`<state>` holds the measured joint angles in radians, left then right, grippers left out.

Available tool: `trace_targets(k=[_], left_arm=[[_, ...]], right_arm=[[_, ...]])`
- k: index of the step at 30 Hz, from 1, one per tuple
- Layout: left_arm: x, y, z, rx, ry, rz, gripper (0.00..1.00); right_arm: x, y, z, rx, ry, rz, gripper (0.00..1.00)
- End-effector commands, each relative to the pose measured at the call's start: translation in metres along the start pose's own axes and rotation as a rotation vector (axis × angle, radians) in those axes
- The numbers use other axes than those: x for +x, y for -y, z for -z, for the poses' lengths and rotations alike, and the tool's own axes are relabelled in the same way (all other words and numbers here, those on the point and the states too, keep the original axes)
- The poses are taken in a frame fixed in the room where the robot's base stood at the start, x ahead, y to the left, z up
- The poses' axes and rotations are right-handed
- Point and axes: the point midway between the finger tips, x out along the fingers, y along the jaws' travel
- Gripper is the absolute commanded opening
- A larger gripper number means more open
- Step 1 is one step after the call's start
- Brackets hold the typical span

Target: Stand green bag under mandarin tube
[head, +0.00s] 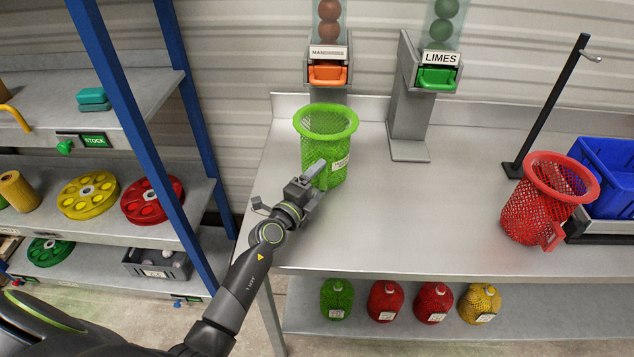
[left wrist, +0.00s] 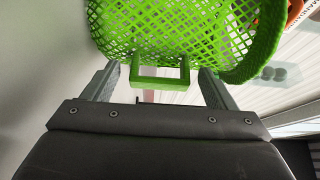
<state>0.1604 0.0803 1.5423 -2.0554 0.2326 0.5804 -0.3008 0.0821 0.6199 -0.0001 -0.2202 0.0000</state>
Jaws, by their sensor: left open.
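The green mesh bag (head: 316,150) stands upright on the metal bench (head: 400,210), just below the orange flap (head: 328,74) of the mandarin tube (head: 329,22) in the head view. Its wide rim is open at the top and a label is on its side. My left gripper (head: 314,178) is at the bag's near side. In the left wrist view its fingers (left wrist: 158,85) are open, one on each side of the bag's green square handle (left wrist: 160,83), with gaps to both. The bag's mesh (left wrist: 165,30) fills the top of that view. My right gripper is not in view.
The limes tube (head: 443,25) with a green flap stands to the right on a grey post. A red mesh bag (head: 535,215), a blue crate (head: 612,165) and a black stand (head: 545,110) are at the bench's right. The bench middle is clear. Blue-framed shelves (head: 105,100) stand left.

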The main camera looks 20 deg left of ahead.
Motion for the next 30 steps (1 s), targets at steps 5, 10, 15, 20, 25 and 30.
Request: trace_targets(k=[5,10,15,20,25,30], left_arm=[[-0.008,0.003,0.0,0.001,0.001,-0.002,0.79],[-0.037,0.003,-0.001,0.0,0.002,-0.002,0.79],[-0.073,0.003,0.0,0.001,0.001,-0.002,0.79],[-0.1,0.002,0.0,0.001,0.0,-0.002,0.79],[-0.116,0.003,0.0,0.001,0.0,0.0,0.79],[-0.121,0.003,0.0,0.001,0.0,0.0,0.79]], right_arm=[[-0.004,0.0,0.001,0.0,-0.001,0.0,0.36],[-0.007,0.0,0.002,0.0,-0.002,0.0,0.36],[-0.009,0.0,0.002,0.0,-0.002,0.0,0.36],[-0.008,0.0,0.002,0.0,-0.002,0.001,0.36],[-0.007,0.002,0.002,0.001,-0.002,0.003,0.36],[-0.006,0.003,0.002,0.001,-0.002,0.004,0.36]])
